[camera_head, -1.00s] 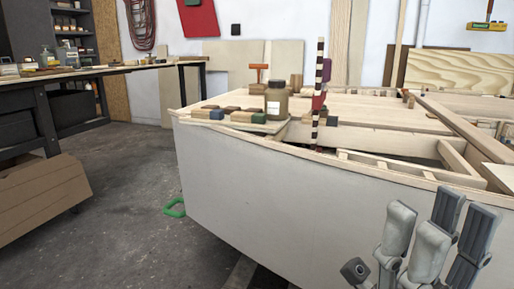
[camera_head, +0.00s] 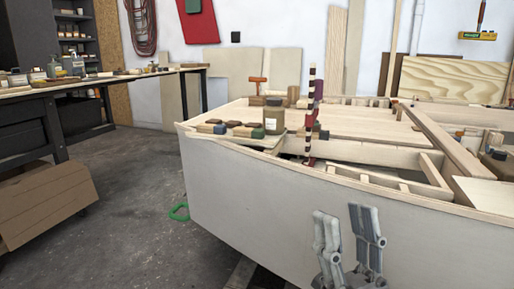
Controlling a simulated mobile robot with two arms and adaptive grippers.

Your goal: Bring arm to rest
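My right gripper (camera_head: 345,213) shows at the bottom right of the head view, in front of the pale side of the plywood hull (camera_head: 250,205). Its grey fingers point up and stand apart, with nothing between them, so it is open and empty. Most of the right arm is out of the picture. My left gripper and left arm are not in view.
A brown jar (camera_head: 274,117), several small blocks and a striped stick (camera_head: 310,110) are on the hull's top. A workbench (camera_head: 95,84) with bottles stands at the left, above a brown box (camera_head: 45,205).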

